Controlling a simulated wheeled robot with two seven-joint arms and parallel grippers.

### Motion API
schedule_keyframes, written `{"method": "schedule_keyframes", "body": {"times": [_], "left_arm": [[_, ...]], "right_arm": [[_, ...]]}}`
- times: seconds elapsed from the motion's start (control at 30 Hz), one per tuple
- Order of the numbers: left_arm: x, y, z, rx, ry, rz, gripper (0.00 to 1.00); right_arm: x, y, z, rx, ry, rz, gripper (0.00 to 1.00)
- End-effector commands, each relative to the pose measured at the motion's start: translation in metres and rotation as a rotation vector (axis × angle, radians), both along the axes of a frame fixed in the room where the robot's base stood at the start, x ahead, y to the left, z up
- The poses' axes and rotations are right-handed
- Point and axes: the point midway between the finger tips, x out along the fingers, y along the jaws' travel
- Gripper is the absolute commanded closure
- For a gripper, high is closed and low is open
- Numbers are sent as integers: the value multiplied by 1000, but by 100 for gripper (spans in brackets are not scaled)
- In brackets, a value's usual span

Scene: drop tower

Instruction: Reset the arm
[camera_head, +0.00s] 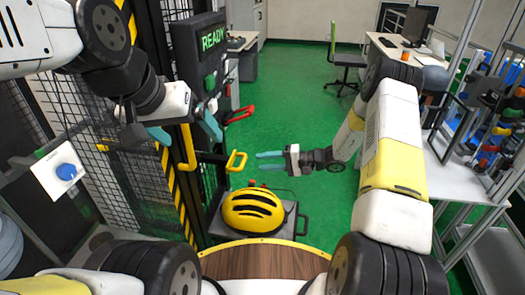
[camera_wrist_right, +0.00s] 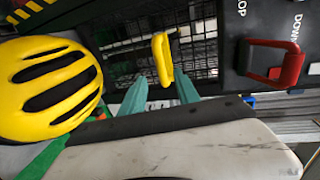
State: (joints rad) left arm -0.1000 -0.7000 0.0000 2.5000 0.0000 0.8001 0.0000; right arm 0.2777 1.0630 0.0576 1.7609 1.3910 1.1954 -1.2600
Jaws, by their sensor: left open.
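My left gripper (camera_head: 186,130) is open and empty, in front of the black control box (camera_head: 198,50) whose screen reads READY. My right gripper (camera_head: 258,161) is open with nothing between its fingers, and it points left toward a yellow handle (camera_head: 237,160), apart from it in the head view. In the right wrist view the teal fingers of the right gripper (camera_wrist_right: 161,88) stand apart, with the yellow handle (camera_wrist_right: 162,60) appearing between and beyond them.
A yellow helmet (camera_head: 253,211) sits below the right gripper; it also shows in the right wrist view (camera_wrist_right: 48,88). A red handle (camera_head: 240,115) is on the tower's side. A blue knob (camera_head: 66,172) is at left.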

Motion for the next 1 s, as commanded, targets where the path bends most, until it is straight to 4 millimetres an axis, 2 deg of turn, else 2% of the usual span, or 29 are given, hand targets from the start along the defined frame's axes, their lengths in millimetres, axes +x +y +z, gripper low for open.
{"method": "schedule_keyframes", "body": {"times": [0.17,0.27,0.37,0.5,0.7,1.0], "left_arm": [[0,0,0,0,0,0,10],[0,0,0,0,0,0,10],[0,0,0,0,0,0,10],[0,0,0,0,0,0,10],[0,0,0,0,0,0,10],[0,0,0,0,0,0,10]], "right_arm": [[-2,1,10,-15,-3,17,62],[-10,1,34,-53,-6,58,62],[-25,2,68,-122,-6,118,62],[-54,-1,114,-240,-8,192,62],[-99,-12,169,-428,-22,252,62],[-169,-40,231,-717,-83,240,62]]}}
